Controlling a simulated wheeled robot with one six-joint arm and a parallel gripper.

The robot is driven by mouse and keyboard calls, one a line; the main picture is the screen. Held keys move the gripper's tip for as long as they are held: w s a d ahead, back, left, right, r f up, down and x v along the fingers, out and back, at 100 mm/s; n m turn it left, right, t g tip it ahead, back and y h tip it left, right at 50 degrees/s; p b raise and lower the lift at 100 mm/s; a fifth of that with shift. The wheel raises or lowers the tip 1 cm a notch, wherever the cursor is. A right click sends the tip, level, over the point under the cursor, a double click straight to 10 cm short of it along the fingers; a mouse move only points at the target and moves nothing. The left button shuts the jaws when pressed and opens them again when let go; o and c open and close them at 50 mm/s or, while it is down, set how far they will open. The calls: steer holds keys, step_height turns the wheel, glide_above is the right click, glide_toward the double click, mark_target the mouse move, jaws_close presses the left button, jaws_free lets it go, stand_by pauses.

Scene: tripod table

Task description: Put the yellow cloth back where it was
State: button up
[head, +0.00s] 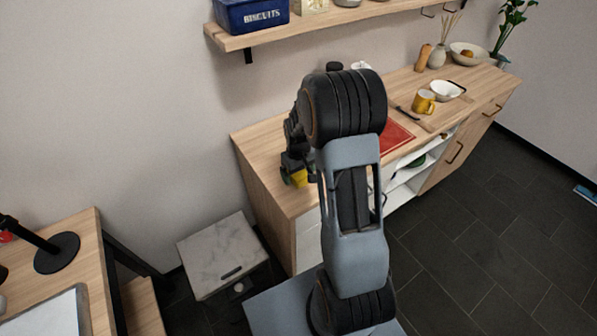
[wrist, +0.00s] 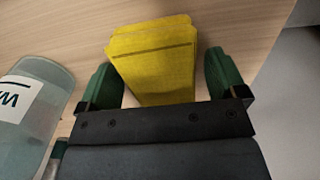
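The yellow cloth (wrist: 155,65) is a folded stack of flat layers on the light wood counter (wrist: 60,30). In the head view a bit of the cloth (head: 299,178) shows at the counter's left end, below my gripper (head: 292,162). In the wrist view my gripper (wrist: 160,64) has its green fingers spread, one on each side of the cloth. A gap shows between the cloth and the right finger. The left finger is very close to the cloth; I cannot tell if they touch. The cloth's near end is hidden by the gripper body.
A translucent container with a white label (wrist: 32,100) stands close to the left finger. The counter edge is on the right. A red mat (head: 392,141), yellow mug (head: 424,102) and white bowl (head: 446,91) are farther along. A shelf (head: 300,24) hangs above.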

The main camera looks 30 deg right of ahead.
steer(key=shift+o, duration=0.3)
step_height(320, 180, up, 12)
steer(key=s+a+r+t, duration=0.1)
steer(key=s+a+r, duration=0.1)
steer(key=s, duration=0.3)
steer(key=s+a+r+t, duration=0.1)
steer(key=s+a+r, duration=0.1)
steer(key=s+a, duration=0.2)
steer(key=s+a+r+m+t, duration=0.1)
steer(key=s+a+r, duration=0.1)
steer(key=s, duration=0.4)
steer(key=shift+s+a+r+t, duration=0.35)
steer(key=shift+s+a+t, duration=0.05)
steer(key=shift+a, duration=0.45)
steer(key=shift+c, duration=0.3)
